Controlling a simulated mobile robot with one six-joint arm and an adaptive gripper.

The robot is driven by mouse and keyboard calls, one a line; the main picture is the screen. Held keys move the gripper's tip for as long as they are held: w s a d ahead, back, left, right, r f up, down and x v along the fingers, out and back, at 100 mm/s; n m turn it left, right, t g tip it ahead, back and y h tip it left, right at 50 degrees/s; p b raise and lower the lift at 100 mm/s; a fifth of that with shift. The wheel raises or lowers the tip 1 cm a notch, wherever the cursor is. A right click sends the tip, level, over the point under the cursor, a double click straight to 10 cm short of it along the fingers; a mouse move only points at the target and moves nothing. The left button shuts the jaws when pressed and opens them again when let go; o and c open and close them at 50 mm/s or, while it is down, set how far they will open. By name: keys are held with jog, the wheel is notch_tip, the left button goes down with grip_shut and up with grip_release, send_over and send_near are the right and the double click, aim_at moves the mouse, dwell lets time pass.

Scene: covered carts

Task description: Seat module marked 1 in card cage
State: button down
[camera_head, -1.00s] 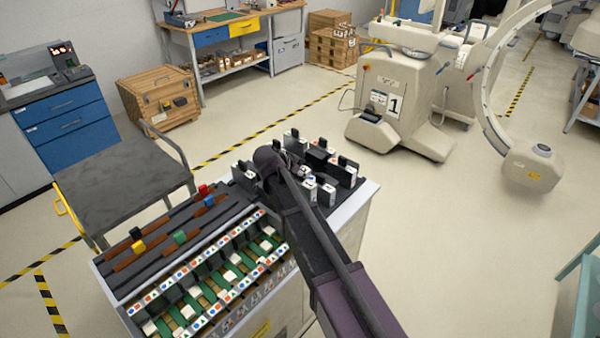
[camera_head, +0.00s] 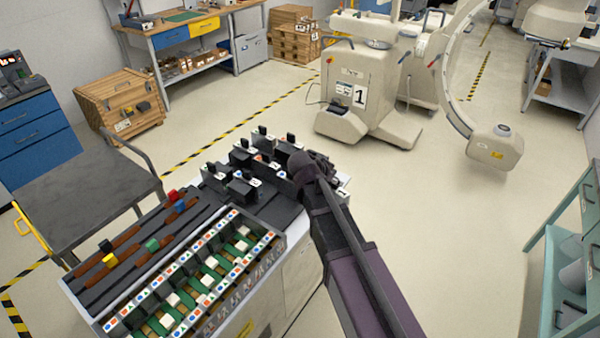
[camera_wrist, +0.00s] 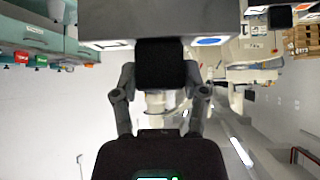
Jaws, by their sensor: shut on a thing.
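My gripper (camera_wrist: 160,100) is shut on the black handle (camera_wrist: 165,63) of a grey module (camera_wrist: 160,18). The module's face carries a white label with a blue round mark; its number cannot be read. In the head view my arm hides the jaws and most of the held module. The arm's end is over the right side of the group of modules (camera_head: 245,187) on the cart top. The card cage (camera_head: 268,240) is at the front of the same cart, with green slots and rows of coloured symbols along its rails. The gripper is behind and right of the cage.
A tray (camera_head: 140,240) with brown strips and coloured blocks lies left of the cage. A dark-topped cart (camera_head: 80,190) stands at the left. A C-arm machine (camera_head: 365,95) stands behind, and a teal shelf (camera_head: 565,270) at the right. Floor to the right is clear.

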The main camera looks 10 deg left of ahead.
jog(key=s+d+m+g+h, duration=0.1)
jog(key=s+d, duration=0.3)
jog(key=d, duration=0.7)
jog(key=s+d+m, duration=0.2)
jog(key=s+d, duration=0.2)
jog(key=d, duration=0.8)
jog(key=shift+s+g+h, duration=0.3)
jog(key=shift+g+h, duration=0.1)
